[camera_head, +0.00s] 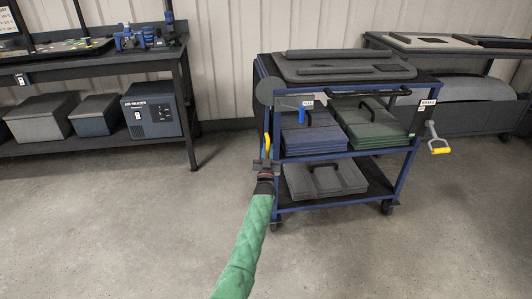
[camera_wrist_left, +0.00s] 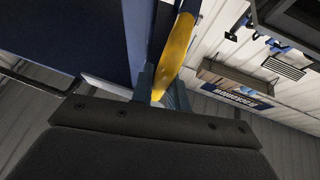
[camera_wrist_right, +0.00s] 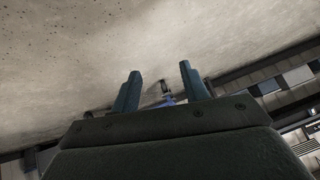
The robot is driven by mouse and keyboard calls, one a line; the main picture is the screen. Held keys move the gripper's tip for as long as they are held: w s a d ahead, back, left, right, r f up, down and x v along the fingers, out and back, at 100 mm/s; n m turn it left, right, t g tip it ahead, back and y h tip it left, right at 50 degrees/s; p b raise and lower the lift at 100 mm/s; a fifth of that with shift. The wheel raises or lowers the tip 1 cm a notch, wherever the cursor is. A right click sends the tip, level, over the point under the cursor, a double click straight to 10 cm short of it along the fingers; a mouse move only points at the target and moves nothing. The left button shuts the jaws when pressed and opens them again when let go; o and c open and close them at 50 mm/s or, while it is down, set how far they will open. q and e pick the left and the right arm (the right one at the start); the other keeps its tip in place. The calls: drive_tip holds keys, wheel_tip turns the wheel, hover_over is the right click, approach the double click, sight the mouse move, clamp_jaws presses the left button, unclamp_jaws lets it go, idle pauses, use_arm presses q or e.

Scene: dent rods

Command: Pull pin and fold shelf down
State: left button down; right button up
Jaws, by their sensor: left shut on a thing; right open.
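A blue-framed cart (camera_head: 337,152) stands right of centre with a dark top (camera_head: 340,66). A yellow handle (camera_head: 267,145) is at its left front corner, and it also shows in the left wrist view (camera_wrist_left: 176,52). My left gripper (camera_head: 265,163) is shut on this yellow handle; its bluish fingers (camera_wrist_left: 162,92) are at the handle's lower end. I cannot tell which part is the pin or the folding shelf. A second yellow grip (camera_head: 439,150) hangs on a grey bracket at the cart's right side. My right gripper (camera_wrist_right: 158,88) is open and empty, outside the head view.
The cart holds blue folded pads (camera_head: 312,137), green pads (camera_head: 375,128) and a grey case (camera_head: 325,180). The floor in front is clear.

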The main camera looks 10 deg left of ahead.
use_arm(q)
drive_tip(key=shift+w+d+f+n+y+b, duration=0.15)
drive_tip(key=shift+d+n+y+b, duration=0.25)
drive_tip(key=shift+d+n, duration=0.3)
use_arm(e)
drive_tip(key=w+r+t, duration=0.3)
drive_tip(key=w+r, duration=0.4)
drive_tip(key=r, duration=0.2)
drive_tip(key=shift+w+a+t, duration=0.15)
drive_tip(key=shift+w+t, duration=0.25)
use_arm(q)
drive_tip(key=shift+d, duration=0.1)
drive_tip(key=c, duration=1.4)
unclamp_jaws()
drive_tip(key=shift+w+d, duration=0.1)
use_arm(e)
drive_tip(key=shift+f, duration=0.1)
use_arm(q)
drive_tip(key=shift+o, duration=0.2)
